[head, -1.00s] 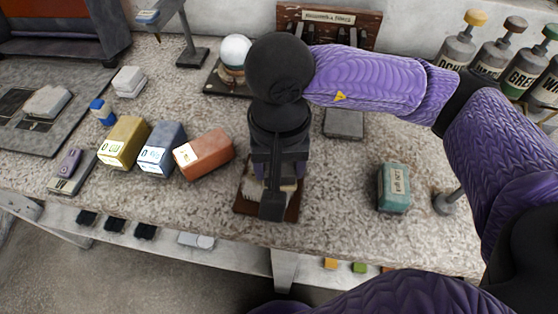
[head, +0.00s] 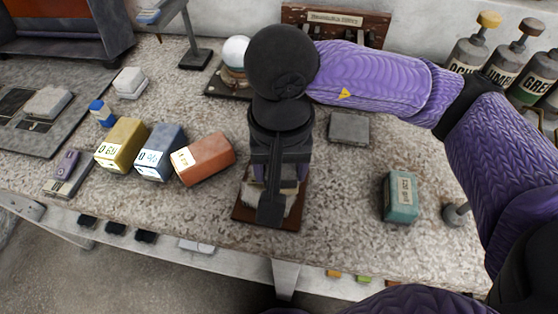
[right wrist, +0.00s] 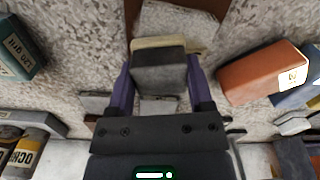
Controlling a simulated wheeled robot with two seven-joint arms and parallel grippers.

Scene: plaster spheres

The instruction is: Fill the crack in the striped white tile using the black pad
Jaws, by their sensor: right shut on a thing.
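My right gripper (head: 272,188) hangs above a brown board (head: 243,216) at the front middle of the bench and hides much of it. In the right wrist view, my right gripper (right wrist: 159,72) is shut on a dark block, the black pad (right wrist: 160,74). A cream-coloured layer (right wrist: 150,43) shows at the pad's far edge. Beyond it the white tile (right wrist: 178,22) lies on the board (right wrist: 218,8). The tile's stripes and crack cannot be made out, and I cannot tell whether the pad touches it. My left gripper is out of view.
Gold (head: 121,144), blue-grey (head: 160,151) and orange (head: 204,158) blocks stand left of the board. A teal grit block (head: 401,197) is at the right. A grey slab (head: 349,128) lies behind. Bottles (head: 470,50) line the back right. Bare bench lies between the board and the teal block.

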